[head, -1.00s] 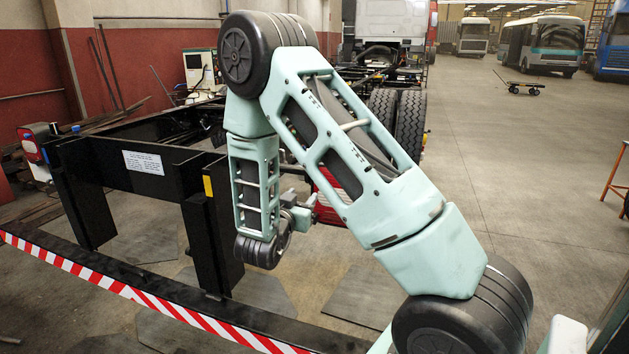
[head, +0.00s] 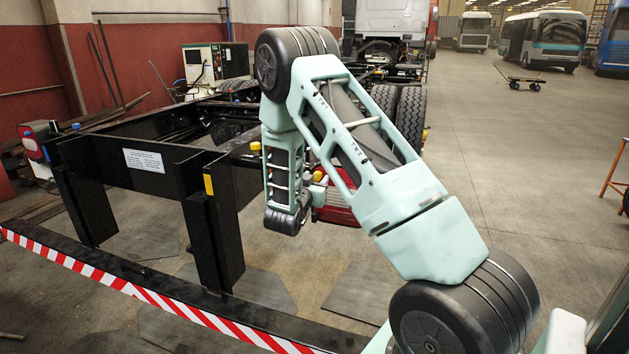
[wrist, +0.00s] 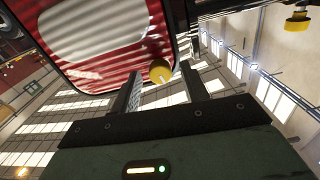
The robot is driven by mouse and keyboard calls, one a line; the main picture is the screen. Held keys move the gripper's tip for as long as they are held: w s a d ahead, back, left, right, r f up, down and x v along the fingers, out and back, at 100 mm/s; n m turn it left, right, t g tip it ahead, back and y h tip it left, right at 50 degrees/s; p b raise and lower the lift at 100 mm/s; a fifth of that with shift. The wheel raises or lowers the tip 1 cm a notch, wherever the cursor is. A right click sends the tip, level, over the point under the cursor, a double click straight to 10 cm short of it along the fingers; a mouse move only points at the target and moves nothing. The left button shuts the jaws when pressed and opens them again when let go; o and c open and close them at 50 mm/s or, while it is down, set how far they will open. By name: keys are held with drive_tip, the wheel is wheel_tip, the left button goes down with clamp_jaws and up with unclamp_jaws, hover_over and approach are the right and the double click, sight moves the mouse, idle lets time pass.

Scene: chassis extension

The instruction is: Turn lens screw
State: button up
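The red lamp lens (wrist: 140,22) with a pale panel fills the upper left of the wrist view. A round yellow screw head (wrist: 160,71) sits at its lower right corner. My gripper (wrist: 162,80) is open and empty, its two dark fingers pointing toward the screw. The screw shows in the gap between the fingertips; I cannot tell how far beyond them it is. In the head view the red lamp (head: 336,214) is partly hidden behind my arm. A small yellow knob (head: 318,176) shows beside my wrist.
A black chassis frame (head: 140,192) stands left of my arm, with a red-and-white striped bar (head: 150,295) low in front. Another yellow knob (wrist: 298,22) shows at the upper right of the wrist view. Truck wheels (head: 408,130) stand behind.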

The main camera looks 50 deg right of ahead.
drive_tip(key=c, duration=0.8)
drive_tip(key=shift+n, duration=0.5)
drive_tip(key=n+p, duration=0.1)
drive_tip(key=n, duration=0.1)
drive_tip(key=shift+a+n+p, duration=0.1)
drive_tip(key=shift+n+p, duration=0.3)
drive_tip(key=n+p, duration=0.2)
drive_tip(key=n, duration=0.2)
drive_tip(key=shift+n, duration=0.3)
drive_tip(key=n+p, duration=0.2)
drive_tip(key=n, duration=0.4)
drive_tip(key=shift+p, duration=0.4)
drive_tip(key=n+p, duration=0.1)
drive_tip(key=n, duration=0.5)
drive_tip(key=shift+f, duration=0.1)
drive_tip(key=shift+n, duration=0.3)
